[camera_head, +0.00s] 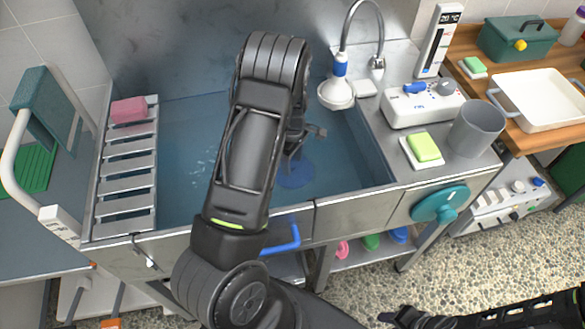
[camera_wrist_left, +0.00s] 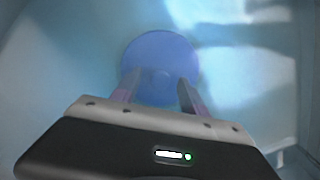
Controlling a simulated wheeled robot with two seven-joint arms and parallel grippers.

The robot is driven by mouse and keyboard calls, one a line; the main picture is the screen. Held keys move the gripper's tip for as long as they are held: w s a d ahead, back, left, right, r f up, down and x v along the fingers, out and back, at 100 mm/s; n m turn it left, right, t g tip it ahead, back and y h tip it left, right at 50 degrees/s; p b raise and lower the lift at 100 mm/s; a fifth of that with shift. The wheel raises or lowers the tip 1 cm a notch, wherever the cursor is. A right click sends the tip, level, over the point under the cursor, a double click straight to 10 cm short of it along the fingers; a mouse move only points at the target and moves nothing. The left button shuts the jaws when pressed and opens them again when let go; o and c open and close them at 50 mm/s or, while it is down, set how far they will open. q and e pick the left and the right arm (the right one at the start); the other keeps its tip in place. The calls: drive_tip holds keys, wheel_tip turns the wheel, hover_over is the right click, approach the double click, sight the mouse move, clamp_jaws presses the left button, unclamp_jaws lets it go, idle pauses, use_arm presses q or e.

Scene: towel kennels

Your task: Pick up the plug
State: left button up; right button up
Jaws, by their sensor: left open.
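The plug is a round blue disc (camera_head: 296,175) under the water in the sink basin (camera_head: 180,150). It also shows in the left wrist view as a blue disc (camera_wrist_left: 160,52), with a small knob-like spot near its middle. My left gripper (camera_head: 304,143) reaches down into the sink above the plug. In the left wrist view, its two fingers (camera_wrist_left: 158,88) are apart, one on each side of the disc's lower part, with nothing clearly held between them. Whether they touch the plug is unclear. My right gripper (camera_head: 405,318) is partly visible at the bottom right edge.
A slatted rack (camera_head: 130,165) with a pink sponge (camera_head: 129,110) covers the basin's left side. A grey cup (camera_head: 477,128) and green soap (camera_head: 424,147) sit on the right ledge.

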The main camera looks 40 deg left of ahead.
use_arm(q)
drive_tip(key=shift+c, duration=0.5)
clamp_jaws()
idle(0.5)
